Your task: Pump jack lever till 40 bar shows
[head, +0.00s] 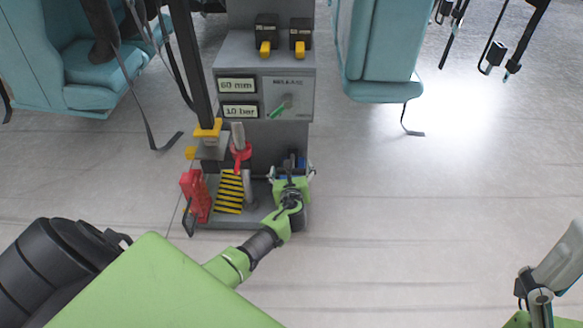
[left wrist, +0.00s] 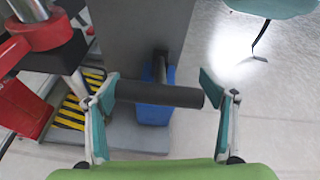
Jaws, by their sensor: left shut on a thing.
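The grey console (head: 305,85) has two small displays. The upper reads "60 mm" and the lower pressure display (head: 241,112) reads "10 bar". The blue jack (left wrist: 155,112) stands low at the console's base, mostly hidden behind my gripper in the head view. Its black lever handle (left wrist: 160,94) lies roughly level across the left wrist view, between my fingers.
A red part (head: 195,197) and a yellow-black striped plate (head: 230,191) sit left of the jack. A red collar (head: 241,152) is on a post above them. Teal seats (head: 383,45) hang on both sides. The floor to the right is clear.

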